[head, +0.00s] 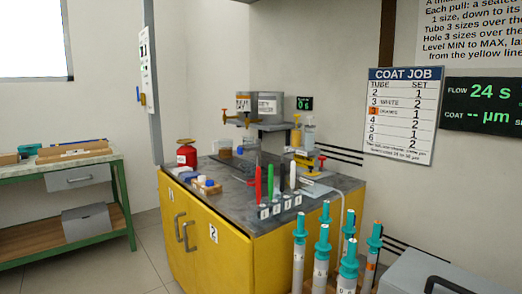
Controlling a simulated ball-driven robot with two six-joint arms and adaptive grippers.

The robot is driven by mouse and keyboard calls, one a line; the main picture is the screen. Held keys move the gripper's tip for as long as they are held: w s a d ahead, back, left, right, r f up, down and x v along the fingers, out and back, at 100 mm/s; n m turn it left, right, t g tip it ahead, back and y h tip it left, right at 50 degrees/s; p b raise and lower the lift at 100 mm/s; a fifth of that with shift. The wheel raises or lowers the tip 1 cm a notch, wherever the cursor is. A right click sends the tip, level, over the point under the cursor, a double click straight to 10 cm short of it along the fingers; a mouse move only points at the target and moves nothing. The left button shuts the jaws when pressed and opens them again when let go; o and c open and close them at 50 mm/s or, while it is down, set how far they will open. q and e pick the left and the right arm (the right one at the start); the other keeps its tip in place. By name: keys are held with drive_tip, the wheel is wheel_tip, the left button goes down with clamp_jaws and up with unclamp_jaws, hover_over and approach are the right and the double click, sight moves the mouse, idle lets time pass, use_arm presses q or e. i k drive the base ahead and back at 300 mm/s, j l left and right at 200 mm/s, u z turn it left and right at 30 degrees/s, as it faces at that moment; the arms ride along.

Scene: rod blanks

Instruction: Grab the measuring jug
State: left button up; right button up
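I cannot pick out the measuring jug with certainty. A pale, clear vessel (309,131) stands at the back right of the yellow cabinet's (210,238) grey top, and it is too small to tell whether it is a jug. Neither of my grippers is in view, and nothing is seen being held.
A red can (186,155) stands at the cabinet top's left. Teal-topped tubes (322,245) rise in front at the right, beside a grey case (425,272). A green-framed bench (70,161) is at left; floor between is clear.

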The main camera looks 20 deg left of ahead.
sight(225, 146)
drive_tip(key=i+j+z, duration=0.2)
drive_tip(key=j, duration=0.15)
drive_tip(key=i+j+z, duration=0.2)
drive_tip(key=j, duration=0.15)
drive_tip(key=j+z, duration=0.2)
drive_tip(key=j, duration=0.2)
drive_tip(key=i+j+z, duration=0.2)
drive_tip(key=j, duration=0.2)
drive_tip(key=k, duration=0.05)
